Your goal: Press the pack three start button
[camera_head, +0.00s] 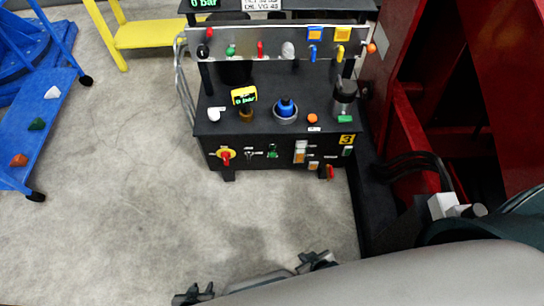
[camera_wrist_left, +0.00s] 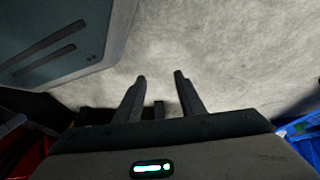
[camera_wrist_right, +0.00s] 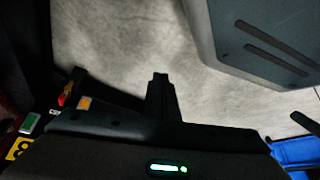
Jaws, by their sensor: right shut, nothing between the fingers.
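The pack (camera_head: 225,150) is a black unit with a yellow label 3 (camera_head: 347,140) on its front right; the label also shows in the right wrist view (camera_wrist_right: 17,150). A green square button (camera_head: 348,151) sits just below that label and appears in the right wrist view (camera_wrist_right: 29,123). I cannot read which control is marked start. My right gripper (camera_head: 317,259) is in front of and below the pack, apart from it; its fingers are shut and empty in the right wrist view (camera_wrist_right: 160,78). My left gripper (camera_head: 188,294) is lower left; the left wrist view (camera_wrist_left: 159,76) shows it open and empty.
An orange button (camera_head: 313,166) and a red lever (camera_head: 329,171) sit low on the front panel. A red-and-yellow switch (camera_head: 226,155) is at its left. A red structure (camera_head: 480,70) stands close on the right. A blue frame (camera_head: 45,110) is at far left. Open floor lies between.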

